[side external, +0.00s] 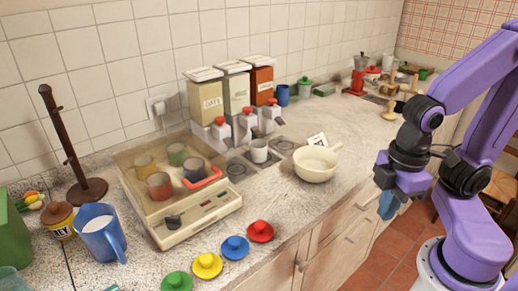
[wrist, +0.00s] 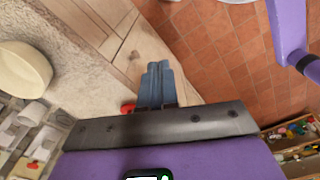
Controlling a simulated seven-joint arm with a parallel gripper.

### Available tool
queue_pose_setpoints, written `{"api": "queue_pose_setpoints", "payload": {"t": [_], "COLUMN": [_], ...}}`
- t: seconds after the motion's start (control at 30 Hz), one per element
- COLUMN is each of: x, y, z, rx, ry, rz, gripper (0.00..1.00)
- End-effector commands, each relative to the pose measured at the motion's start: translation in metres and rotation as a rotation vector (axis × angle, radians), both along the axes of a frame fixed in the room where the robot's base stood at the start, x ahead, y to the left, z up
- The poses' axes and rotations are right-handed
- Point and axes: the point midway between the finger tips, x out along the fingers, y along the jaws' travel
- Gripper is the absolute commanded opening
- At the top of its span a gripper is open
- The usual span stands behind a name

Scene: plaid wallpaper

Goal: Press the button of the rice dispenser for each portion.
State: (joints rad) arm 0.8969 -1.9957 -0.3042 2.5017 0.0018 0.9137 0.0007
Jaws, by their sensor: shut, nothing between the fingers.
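Three dispensers stand against the tiled wall in the side view: a cream one (side external: 203,98) whose label looks like "OATS", a white one (side external: 236,90) and an orange-red one (side external: 262,85). I cannot read the other labels well enough to tell which holds rice. Red parts, perhaps the buttons, show on the white units (side external: 246,122) below them. A white cup (side external: 259,150) stands in front of these units. A cream bowl (side external: 317,165) stands to its right and also shows in the wrist view (wrist: 22,72). My gripper (side external: 388,207) is shut and empty, off the counter's front edge, apart from the dispensers.
A clear-lidded case (side external: 190,222) with several cups inside sits left of the dispensers. Several coloured lids (side external: 235,247) lie along the front edge. A blue jug (side external: 100,233) is at the left. A small card (side external: 317,140) stands behind the bowl. Tiled floor (wrist: 215,60) lies below my gripper.

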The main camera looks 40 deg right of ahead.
Motion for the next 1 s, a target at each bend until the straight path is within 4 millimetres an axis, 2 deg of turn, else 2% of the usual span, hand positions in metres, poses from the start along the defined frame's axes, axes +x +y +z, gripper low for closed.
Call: {"api": "queue_pose_setpoints", "payload": {"t": [0.17,0.27,0.37,0.5,0.7,0.87,1.0], "x": [0.014,0.035,0.065,0.113,0.186,0.247,0.302], "y": [0.011,0.026,0.043,0.063,0.078,0.079,0.071], "z": [0.005,0.012,0.02,0.033,0.05,0.063,0.074], "rx": [0.024,0.057,0.101,0.166,0.258,0.333,0.399], "ry": [-0.008,-0.021,-0.039,-0.068,-0.114,-0.156,-0.198], "rz": [-0.059,-0.143,-0.252,-0.412,-0.638,-0.816,-0.968], "gripper": [0.0,0.0,0.0,0.0,0.0,0.0,0.0]}}
